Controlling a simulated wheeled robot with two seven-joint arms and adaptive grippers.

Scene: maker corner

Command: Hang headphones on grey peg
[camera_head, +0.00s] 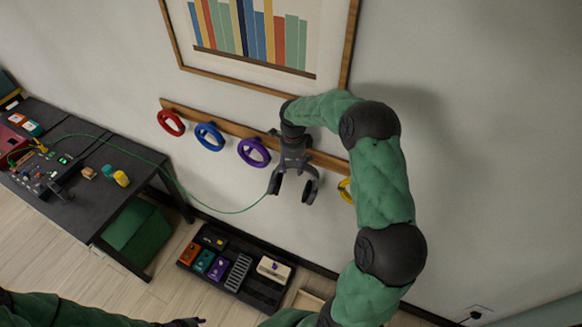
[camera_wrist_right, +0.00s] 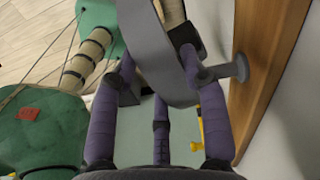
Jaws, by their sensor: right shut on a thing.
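My right gripper (camera_head: 292,160) is shut on the dark grey headphones (camera_head: 309,191), in front of the wooden wall rail. Their two ear cups hang below the gripper. In the right wrist view the fingers (camera_wrist_right: 158,85) are around the grey headband (camera_wrist_right: 153,45). The grey peg (camera_wrist_right: 238,68) sticks out from the rail beside the band, close to one finger. I cannot tell whether the band rests on the peg. In the head view the peg is hidden behind the gripper. My left gripper (camera_head: 186,322) is at the bottom edge, its jaws unclear.
The rail (camera_head: 182,110) carries a red ring (camera_head: 171,123), a blue ring (camera_head: 209,136), a purple ring (camera_head: 254,152) and a yellow ring (camera_head: 344,190) partly behind my arm. A green cable (camera_head: 170,172) runs from the desk (camera_head: 95,205) towards the headphones. A pedal board (camera_head: 235,270) lies below.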

